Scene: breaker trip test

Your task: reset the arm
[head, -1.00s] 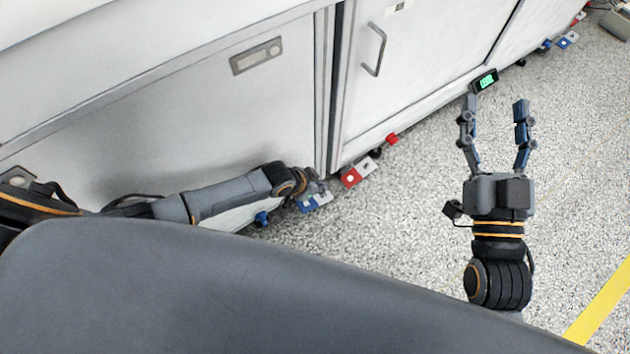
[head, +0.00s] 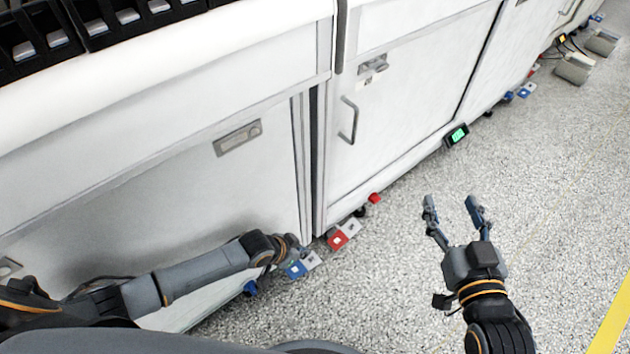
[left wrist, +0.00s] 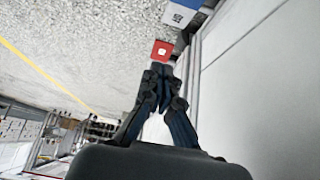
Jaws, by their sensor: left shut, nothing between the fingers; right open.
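In the head view my left arm reaches along the cabinet front, and its hand (head: 288,246) is low near the floor. Its fingers are hard to make out there. In the left wrist view the left gripper (left wrist: 160,68) is shut and empty, with its tips close to a red block with a white square (left wrist: 161,50). I cannot tell whether they touch. My right gripper (head: 452,202) is open and empty above the speckled floor, fingers pointing away from me.
White cabinets (head: 410,85) run along the left and back. At their foot are a blue-and-white block (head: 299,267), a red-and-white block (head: 343,235) and a black device with a green display (head: 456,135). Grey boxes (head: 574,68) stand far right. Open floor lies right.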

